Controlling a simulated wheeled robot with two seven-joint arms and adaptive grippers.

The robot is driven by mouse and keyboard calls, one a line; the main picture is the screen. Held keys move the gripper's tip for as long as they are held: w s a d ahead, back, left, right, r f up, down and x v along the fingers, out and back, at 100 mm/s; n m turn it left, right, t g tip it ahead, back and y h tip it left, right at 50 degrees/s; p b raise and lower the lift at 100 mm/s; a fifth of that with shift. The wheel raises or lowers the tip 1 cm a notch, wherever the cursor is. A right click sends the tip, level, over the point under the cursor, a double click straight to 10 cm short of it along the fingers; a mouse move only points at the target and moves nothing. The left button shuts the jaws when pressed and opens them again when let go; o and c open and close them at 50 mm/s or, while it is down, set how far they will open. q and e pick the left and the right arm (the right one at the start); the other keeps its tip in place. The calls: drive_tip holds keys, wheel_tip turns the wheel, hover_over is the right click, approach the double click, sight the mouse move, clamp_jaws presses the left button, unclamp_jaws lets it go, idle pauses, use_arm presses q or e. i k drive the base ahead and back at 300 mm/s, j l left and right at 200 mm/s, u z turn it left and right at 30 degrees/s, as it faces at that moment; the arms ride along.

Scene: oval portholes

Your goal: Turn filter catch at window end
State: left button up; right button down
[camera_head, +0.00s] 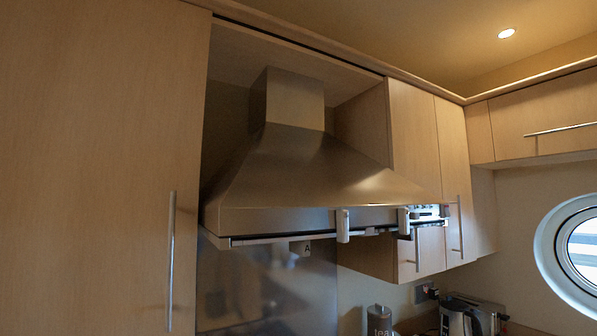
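A brushed-metal range hood (300,178) hangs between the wood cabinets. Along its front lower edge stand two pale upright tabs, one nearer the middle (342,225) and one nearer the porthole side (404,220). I cannot tell whether either is a filter catch. A small tag marked "A" (307,248) shows below the edge, left of the tabs. A small pale, bluish part (428,211) shows at the hood's right end. The hood's underside and filters are mostly hidden from this angle. Neither of my grippers is in view.
An oval porthole (545,245) is in the right wall. A tall cabinet door (95,160) with a long bar handle (171,262) fills the left. A low wall cabinet (430,250) stands behind the hood's right end.

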sight(403, 213)
drive_tip(key=i+l+u, duration=0.15)
drive_tip(key=l+u, duration=0.5)
drive_tip(key=l, duration=0.3)
drive_tip(key=i+l+u, duration=0.1)
drive_tip(key=l+u, duration=0.25)
drive_tip(key=l, duration=0.15)
